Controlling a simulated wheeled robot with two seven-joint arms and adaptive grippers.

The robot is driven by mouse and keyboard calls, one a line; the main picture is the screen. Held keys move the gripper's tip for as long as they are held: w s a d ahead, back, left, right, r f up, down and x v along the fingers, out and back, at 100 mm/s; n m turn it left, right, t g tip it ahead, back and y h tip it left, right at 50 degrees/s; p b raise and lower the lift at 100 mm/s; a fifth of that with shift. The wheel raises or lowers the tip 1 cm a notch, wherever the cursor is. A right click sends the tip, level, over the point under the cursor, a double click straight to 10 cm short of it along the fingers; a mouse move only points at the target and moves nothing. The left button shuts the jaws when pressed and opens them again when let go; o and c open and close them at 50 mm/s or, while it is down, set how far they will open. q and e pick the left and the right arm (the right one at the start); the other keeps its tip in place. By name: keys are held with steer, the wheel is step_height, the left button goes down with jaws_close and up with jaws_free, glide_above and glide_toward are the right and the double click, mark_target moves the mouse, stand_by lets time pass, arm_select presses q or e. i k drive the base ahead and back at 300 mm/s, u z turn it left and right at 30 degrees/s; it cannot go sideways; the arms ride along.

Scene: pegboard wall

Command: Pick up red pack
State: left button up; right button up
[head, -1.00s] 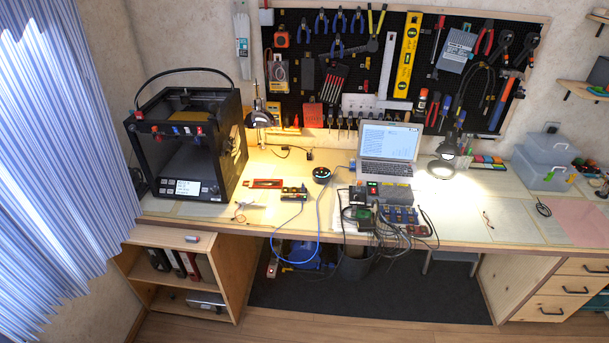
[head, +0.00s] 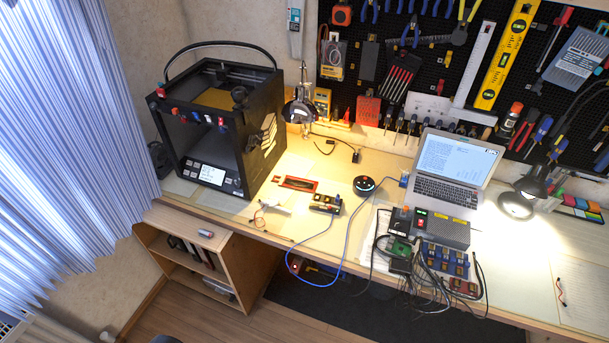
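Two red things could be the red pack, and I cannot tell which one it is. A small red pack with dark marks (head: 368,110) is at the lower part of the pegboard, above the back of the desk. A flat red-edged piece with a dark middle (head: 314,187) lies on the desk to the right of the 3D printer. Nothing is touching either one. Neither of my grippers is in view.
The desk (head: 385,190) carries a black 3D printer (head: 215,130), a round speaker (head: 364,185), a laptop (head: 450,172), a lit lamp (head: 534,185) and tangled cables with electronics (head: 430,250). A wooden shelf unit (head: 190,225) stands below at left. A striped curtain (head: 70,130) hangs at left.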

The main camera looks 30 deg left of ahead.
mark_target(285, 180)
steer(key=u, duration=0.4)
steer(key=i, duration=0.7)
steer(key=u, duration=0.7)
